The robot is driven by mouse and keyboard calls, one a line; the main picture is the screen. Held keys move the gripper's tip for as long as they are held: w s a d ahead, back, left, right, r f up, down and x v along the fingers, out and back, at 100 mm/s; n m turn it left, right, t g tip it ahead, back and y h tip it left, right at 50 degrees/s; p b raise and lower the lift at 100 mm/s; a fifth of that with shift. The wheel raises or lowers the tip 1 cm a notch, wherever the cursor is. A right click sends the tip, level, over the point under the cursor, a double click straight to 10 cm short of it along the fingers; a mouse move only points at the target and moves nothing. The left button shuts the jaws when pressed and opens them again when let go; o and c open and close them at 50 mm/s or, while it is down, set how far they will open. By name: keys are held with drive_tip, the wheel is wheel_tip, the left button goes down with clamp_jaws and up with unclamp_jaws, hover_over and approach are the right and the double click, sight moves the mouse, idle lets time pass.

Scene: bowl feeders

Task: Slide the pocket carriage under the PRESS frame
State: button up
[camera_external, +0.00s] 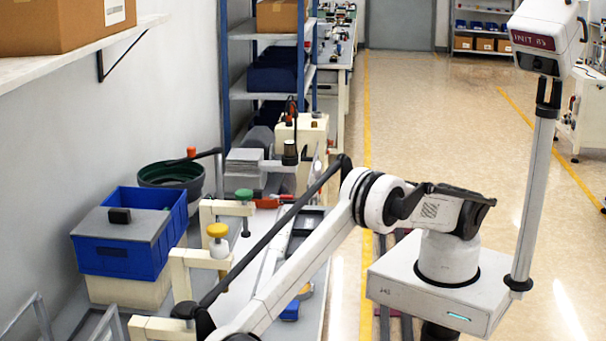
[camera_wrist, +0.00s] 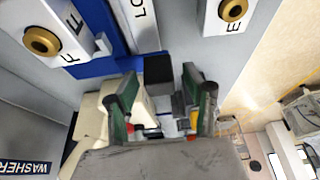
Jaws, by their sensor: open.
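My gripper (camera_wrist: 161,82) is open in the wrist view, with its two green-lined fingers apart. A dark block (camera_wrist: 158,70) shows between the fingertips; I cannot tell whether it touches either finger. It stands by a blue strip (camera_wrist: 97,68) and a pale piece with partly cut-off lettering. I cannot tell for sure whether these belong to the pocket carriage. No PRESS label is readable. My gripper is outside the external view.
A blue bin (camera_external: 125,256) with a grey lid stands left of the frames, and a dark green bowl (camera_external: 172,177) behind it. Brass-coloured round fittings (camera_wrist: 42,42) and (camera_wrist: 233,10) flank the wrist view. A WASHER label (camera_wrist: 28,165) shows lower left.

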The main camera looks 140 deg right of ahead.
drive_tip(key=shift+f, duration=0.2)
clamp_jaws()
idle(0.4)
drive_tip(key=s+d+b, duration=0.2)
drive_tip(key=s+d, duration=0.3)
drive_tip(key=s, duration=0.3)
drive_tip(key=s+d+b, duration=0.2)
drive_tip(key=s+d, duration=0.3)
drive_tip(key=s, duration=0.4)
drive_tip(key=s+d+b, duration=0.2)
drive_tip(key=s+d, duration=0.3)
drive_tip(key=s, duration=0.3)
drive_tip(key=shift+s+d, duration=0.2)
drive_tip(key=shift+s, duration=0.1)
unclamp_jaws()
drive_tip(key=shift+r, duration=0.15)
